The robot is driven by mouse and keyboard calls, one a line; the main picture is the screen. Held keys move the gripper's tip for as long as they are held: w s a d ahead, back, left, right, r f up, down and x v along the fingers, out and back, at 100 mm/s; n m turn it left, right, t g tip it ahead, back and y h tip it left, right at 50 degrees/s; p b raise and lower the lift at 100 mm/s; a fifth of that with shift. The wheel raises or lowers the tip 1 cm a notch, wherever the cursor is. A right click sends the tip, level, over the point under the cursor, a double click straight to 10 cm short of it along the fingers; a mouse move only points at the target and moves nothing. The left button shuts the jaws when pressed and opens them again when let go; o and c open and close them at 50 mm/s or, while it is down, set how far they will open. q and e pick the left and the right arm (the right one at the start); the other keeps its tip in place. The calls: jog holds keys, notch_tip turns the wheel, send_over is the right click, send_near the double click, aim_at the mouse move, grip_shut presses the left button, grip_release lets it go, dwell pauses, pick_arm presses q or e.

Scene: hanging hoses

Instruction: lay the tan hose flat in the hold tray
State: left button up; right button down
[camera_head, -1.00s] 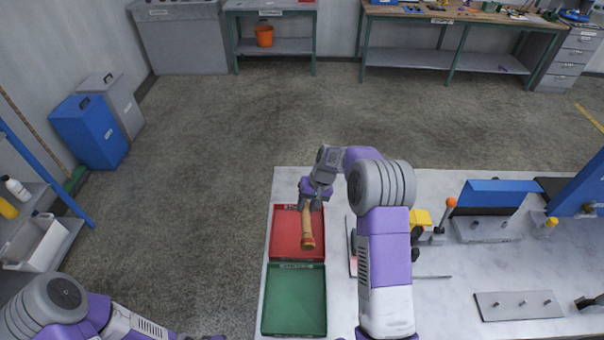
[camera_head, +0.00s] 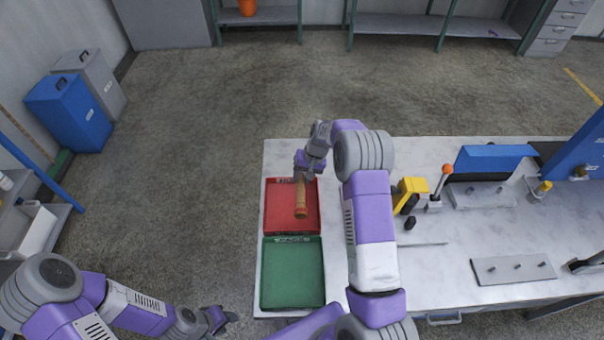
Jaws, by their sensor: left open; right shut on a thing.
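The tan hose (camera_head: 301,199) is a short tube over the red tray (camera_head: 278,218), which looks to be the hold tray, though its label is too small to read. My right gripper (camera_head: 301,177) is shut on the hose's far end, at the tray's back edge. The hose points toward the near side of the tray. I cannot tell whether it touches the tray floor. My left gripper (camera_head: 222,318) is low in the picture, left of the table, away from both trays, and open.
A green tray (camera_head: 292,275) lies empty in front of the red one. A yellow clamp device (camera_head: 409,190), an orange-knobbed lever (camera_head: 447,169) and a blue fixture (camera_head: 495,158) stand to the right. A metal plate (camera_head: 514,269) lies at right. Floor left of the table is clear.

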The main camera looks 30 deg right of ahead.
jog(key=shift+f+b, duration=1.45)
jog(key=shift+f, duration=1.4)
jog(key=c, duration=0.7)
grip_release()
jog(key=shift+c, duration=0.2)
jog(key=w+v, duration=0.1)
jog(key=v, duration=0.6)
jog(key=shift+s+r, duration=0.25)
jog(key=shift+s, duration=0.3)
jog(key=shift+d, duration=0.1)
